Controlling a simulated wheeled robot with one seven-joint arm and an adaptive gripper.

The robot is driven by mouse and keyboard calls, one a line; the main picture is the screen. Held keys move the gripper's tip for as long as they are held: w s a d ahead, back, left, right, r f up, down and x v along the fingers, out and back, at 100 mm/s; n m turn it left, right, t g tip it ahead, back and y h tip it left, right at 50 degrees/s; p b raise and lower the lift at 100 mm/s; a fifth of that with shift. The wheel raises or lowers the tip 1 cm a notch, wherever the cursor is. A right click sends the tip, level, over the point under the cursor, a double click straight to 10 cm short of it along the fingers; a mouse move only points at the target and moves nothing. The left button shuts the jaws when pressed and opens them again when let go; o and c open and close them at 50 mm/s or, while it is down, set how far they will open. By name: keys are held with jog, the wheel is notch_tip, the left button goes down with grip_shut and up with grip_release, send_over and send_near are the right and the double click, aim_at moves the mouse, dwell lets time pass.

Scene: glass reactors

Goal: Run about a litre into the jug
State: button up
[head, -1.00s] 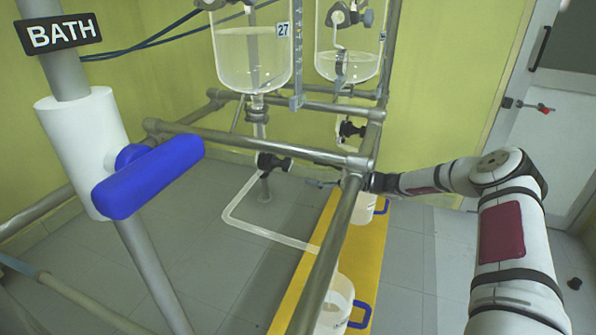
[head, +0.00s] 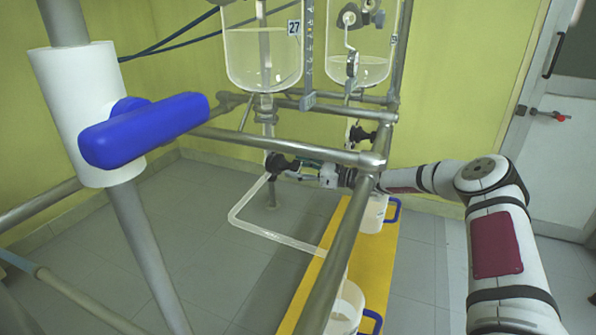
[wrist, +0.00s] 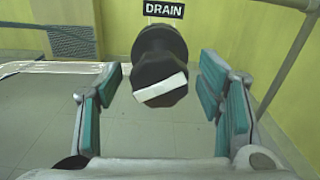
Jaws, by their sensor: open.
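A glass vessel marked 27 (head: 262,60) holds clear liquid. Below it is a black drain valve knob (head: 275,163); in the wrist view the dark knob (wrist: 160,60) has a white bar across its face and a DRAIN sign (wrist: 171,8) behind it. A clear tube (head: 270,235) runs from the valve towards the near jug (head: 346,302), which has a blue handle and is partly hidden by a rail. My gripper (head: 297,168) is at the knob. In the wrist view my open fingers (wrist: 163,95) stand either side of it, with gaps showing.
A second glass vessel (head: 358,65) has its own black valve (head: 361,136) and a jug (head: 374,215) beneath. Both jugs stand on a yellow platform (head: 345,258). Metal rails (head: 290,148) cross close to my arm. A blue handle (head: 145,130) sits at left.

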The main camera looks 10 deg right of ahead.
jog(key=c, duration=1.1)
jog(key=shift+c, duration=0.2)
jog(key=shift+r+m+p, duration=0.1)
jog(key=shift+m+p, duration=0.2)
jog(key=shift+p, duration=0.4)
jog(key=m+p, duration=0.1)
jog(key=p, duration=0.1)
jog(key=shift+r+m+p, duration=0.1)
jog(key=shift+m+p, duration=0.2)
jog(key=shift+m, duration=0.1)
jog(key=shift+f+m+p, duration=0.2)
jog(key=shift+m+p, duration=0.85)
jog(key=shift+m, duration=0.55)
jog(key=o, duration=1.1)
jog(key=shift+o, duration=0.2)
jog(key=shift+d, duration=0.1)
